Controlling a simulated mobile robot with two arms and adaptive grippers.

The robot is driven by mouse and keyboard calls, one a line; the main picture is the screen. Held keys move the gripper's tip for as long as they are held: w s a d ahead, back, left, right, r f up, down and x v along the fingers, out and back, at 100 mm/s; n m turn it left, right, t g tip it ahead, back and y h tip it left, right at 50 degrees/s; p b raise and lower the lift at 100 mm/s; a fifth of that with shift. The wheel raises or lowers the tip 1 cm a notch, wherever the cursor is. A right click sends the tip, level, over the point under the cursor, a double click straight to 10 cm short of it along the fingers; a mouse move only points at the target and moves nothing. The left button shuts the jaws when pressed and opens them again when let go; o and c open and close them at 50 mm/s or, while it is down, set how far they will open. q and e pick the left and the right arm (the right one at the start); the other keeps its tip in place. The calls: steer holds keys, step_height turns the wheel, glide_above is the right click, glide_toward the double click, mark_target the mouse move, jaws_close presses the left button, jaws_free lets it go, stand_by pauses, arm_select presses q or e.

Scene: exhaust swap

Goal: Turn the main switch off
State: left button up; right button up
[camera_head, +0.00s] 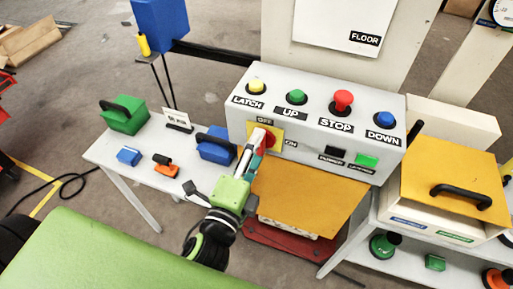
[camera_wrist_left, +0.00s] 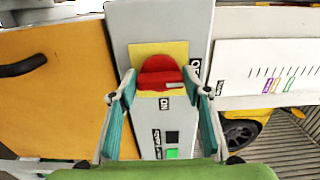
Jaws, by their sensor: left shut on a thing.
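The main switch is a red knob (camera_head: 267,139) on a yellow plate (camera_head: 277,129) at the left end of the grey control box. An OFF label stands above the plate and an ON label at its right. My left gripper (camera_head: 256,146) reaches up to the knob from below and is shut on it. In the left wrist view, the red knob (camera_wrist_left: 160,73) sits between the two teal fingers (camera_wrist_left: 160,86). A pale mark shows on the knob's lower right there. I cannot tell which label the knob points to. My right gripper is not in view.
The control box (camera_head: 390,97) also carries yellow, green, red and blue buttons. A blue handled block (camera_head: 215,150) stands close left of my left gripper on the white table (camera_head: 107,154). An orange panel (camera_head: 310,195) lies below the box. An orange-topped case (camera_head: 450,170) stands at right.

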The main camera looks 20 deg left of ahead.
arm_select(q)
steer(key=o, duration=1.1)
